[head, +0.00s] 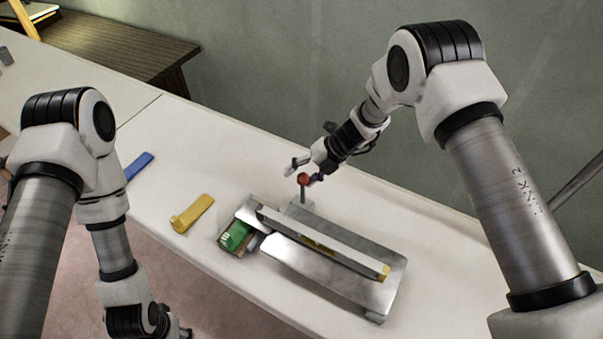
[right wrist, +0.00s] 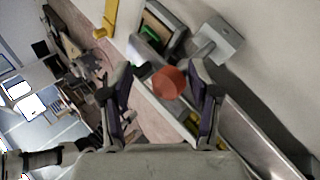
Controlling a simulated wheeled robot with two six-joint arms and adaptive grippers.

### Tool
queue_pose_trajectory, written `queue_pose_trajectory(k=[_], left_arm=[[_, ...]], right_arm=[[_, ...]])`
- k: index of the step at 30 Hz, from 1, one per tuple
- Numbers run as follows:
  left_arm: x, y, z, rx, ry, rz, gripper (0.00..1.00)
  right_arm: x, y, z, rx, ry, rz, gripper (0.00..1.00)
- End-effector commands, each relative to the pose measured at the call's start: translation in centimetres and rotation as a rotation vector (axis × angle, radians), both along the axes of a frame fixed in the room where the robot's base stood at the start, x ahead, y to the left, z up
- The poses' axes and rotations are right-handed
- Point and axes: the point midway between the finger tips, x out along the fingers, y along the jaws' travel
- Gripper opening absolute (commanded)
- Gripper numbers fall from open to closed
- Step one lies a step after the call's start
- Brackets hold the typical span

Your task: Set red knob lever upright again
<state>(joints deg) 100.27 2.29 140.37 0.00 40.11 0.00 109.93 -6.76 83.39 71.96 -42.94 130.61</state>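The red knob (head: 303,179) tops a short metal lever that rises from a small metal base plate (head: 298,208) behind the long metal assembly. The lever looks close to upright in the head view, but its exact tilt is hard to tell. My right gripper (head: 306,170) is open at the knob. In the right wrist view the red knob (right wrist: 168,82) shows between the spread fingers, with gaps on both sides, and the base plate (right wrist: 220,42) lies beyond it. My left gripper (head: 183,333) is low at the bottom edge, mostly hidden, away from the lever.
A metal tray (head: 385,295) with a long bar (head: 335,247) lies in front of the lever. A green block (head: 235,236) sits at its left end. A yellow piece (head: 192,213) and a blue piece (head: 139,165) lie farther left. A wall stands behind the white worktop (head: 440,235).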

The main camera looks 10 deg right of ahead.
Motion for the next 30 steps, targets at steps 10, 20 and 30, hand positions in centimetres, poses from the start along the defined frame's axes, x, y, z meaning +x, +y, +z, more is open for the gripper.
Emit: queue_pose_trajectory(k=[10, 20, 30], left_arm=[[0.0, 0.0, 0.0, 0.0, 0.0, 0.0, 0.51], [0.0, 0.0, 0.0, 0.0, 0.0, 0.0, 0.51], [0.0, 0.0, 0.0, 0.0, 0.0, 0.0, 0.51]], right_arm=[[-0.1, 0.0, 0.0, 0.001, 0.002, 0.0, 0.56], [-0.3, -3.6, 4.4, 0.002, -0.001, -0.003, 0.56], [-0.8, -7.5, 9.1, 0.002, 0.001, 0.0, 0.56]])
